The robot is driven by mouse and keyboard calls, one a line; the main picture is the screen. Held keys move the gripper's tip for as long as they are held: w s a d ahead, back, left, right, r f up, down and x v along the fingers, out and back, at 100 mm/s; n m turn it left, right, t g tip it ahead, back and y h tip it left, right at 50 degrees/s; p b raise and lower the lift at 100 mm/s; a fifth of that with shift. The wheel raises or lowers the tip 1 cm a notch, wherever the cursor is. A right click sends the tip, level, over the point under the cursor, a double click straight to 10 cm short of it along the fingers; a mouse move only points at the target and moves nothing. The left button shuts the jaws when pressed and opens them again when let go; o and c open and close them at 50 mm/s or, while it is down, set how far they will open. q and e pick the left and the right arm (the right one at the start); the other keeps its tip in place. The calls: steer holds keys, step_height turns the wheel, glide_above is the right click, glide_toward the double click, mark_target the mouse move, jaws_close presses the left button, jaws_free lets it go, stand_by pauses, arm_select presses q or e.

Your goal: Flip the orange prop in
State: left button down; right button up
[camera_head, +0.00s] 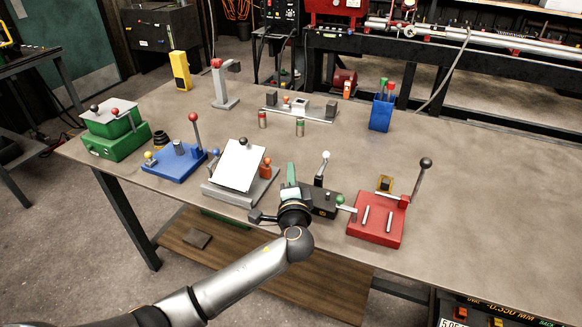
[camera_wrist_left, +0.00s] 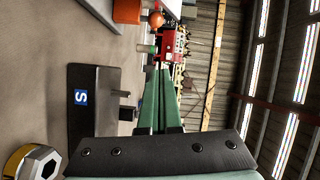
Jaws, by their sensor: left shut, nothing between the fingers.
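The orange prop (camera_head: 265,170), a small block with a rounded knob on top, stands at the right side of a grey fixture (camera_head: 225,192). A white plate (camera_head: 238,165) leans tilted on that fixture. In the left wrist view the orange prop (camera_wrist_left: 127,11) is at the top edge, partly cut off, with its orange knob (camera_wrist_left: 156,19) beside it. My left gripper (camera_head: 291,168) has green fingers, shut and empty, just right of the prop and apart from it. The shut fingers also show in the left wrist view (camera_wrist_left: 163,75). My right gripper is not in view.
A black fixture with a white-knobbed lever (camera_head: 323,180) is close beside my left gripper. A red fixture (camera_head: 375,220) stands to its right, a blue fixture (camera_head: 174,165) and green box (camera_head: 115,145) to the left. The table's right side is clear.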

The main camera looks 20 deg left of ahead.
arm_select(q)
steer(key=v, duration=0.7)
steer(key=shift+s+a, duration=0.1)
steer(key=shift+a, duration=0.05)
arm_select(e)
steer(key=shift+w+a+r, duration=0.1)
